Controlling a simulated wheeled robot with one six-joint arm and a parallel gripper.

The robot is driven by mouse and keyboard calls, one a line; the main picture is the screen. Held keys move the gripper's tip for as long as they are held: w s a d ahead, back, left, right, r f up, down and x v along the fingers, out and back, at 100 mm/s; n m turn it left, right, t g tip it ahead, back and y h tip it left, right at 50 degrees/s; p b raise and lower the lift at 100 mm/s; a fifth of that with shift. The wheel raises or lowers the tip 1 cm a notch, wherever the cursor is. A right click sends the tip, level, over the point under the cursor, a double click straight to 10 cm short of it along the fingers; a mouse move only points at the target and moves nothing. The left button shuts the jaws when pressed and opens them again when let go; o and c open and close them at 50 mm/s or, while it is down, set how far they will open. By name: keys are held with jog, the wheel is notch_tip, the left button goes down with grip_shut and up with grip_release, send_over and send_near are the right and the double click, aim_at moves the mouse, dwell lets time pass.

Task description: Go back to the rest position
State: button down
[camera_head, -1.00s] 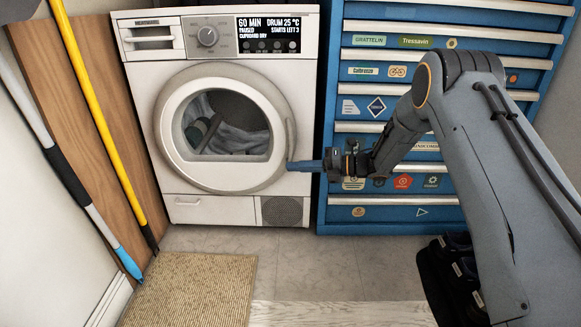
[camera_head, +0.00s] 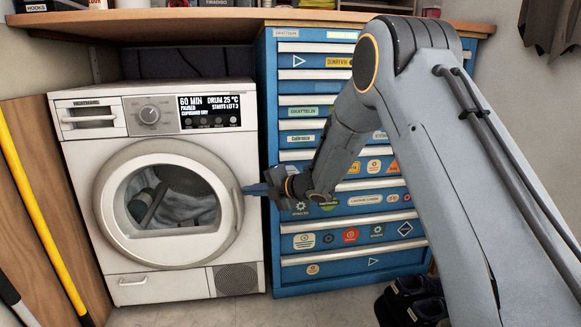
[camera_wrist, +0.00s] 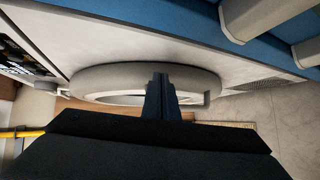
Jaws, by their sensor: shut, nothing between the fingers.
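My gripper (camera_head: 255,189) is shut and empty. In the head view it points left, in front of the right edge of the dryer's round door (camera_head: 168,204). I cannot tell whether the fingertips touch the door. In the wrist view my gripper (camera_wrist: 159,84) shows as shut blue fingers in front of the door ring (camera_wrist: 100,80). The white dryer (camera_head: 75,170) has its door closed, with grey cloth behind the glass. My arm reaches in from the right, in front of the blue tool chest (camera_head: 262,110).
The tool chest has several closed, stickered drawers. A wooden worktop (camera_head: 200,16) runs above the dryer and chest. A yellow pole (camera_head: 45,225) leans by a wooden board at the left. Dark shoes (camera_head: 412,300) stand at the lower right. A grey floor (camera_head: 200,313) lies in front.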

jog(key=s+d+r+m+t+h+p, duration=0.25)
jog(key=s+r+m+h, duration=0.55)
jog(key=s+m, duration=0.5)
jog(key=s+d+m+g+h, duration=0.1)
jog(key=s+d+m+g, duration=0.25)
jog(key=s, duration=1.05)
jog(key=s+d+f+m+g+h+p, duration=0.1)
jog(key=s+d+m+g, duration=0.25)
jog(key=s, duration=1.05)
jog(key=s+d+m+g+h, duration=0.1)
jog(key=s+d+m+g, duration=0.2)
jog(key=s, duration=1.1)
jog(key=d+r+m+p, duration=0.2)
jog(key=d+r+p, duration=0.4)
jog(key=r+p, duration=0.3)
jog(key=d+r+m+h+p, duration=0.1)
jog(key=d+r+m+p, duration=0.2)
jog(key=d+r+p, duration=0.4)
jog(key=d+r+m+p, duration=0.3)
jog(key=d+r+p, duration=0.3)
jog(key=r+p, duration=0.6)
jog(key=p, duration=1)
jog(key=shift+w+d+r, duration=0.3)
jog(key=shift+r, duration=0.05)
jog(key=shift+w, duration=0.15)
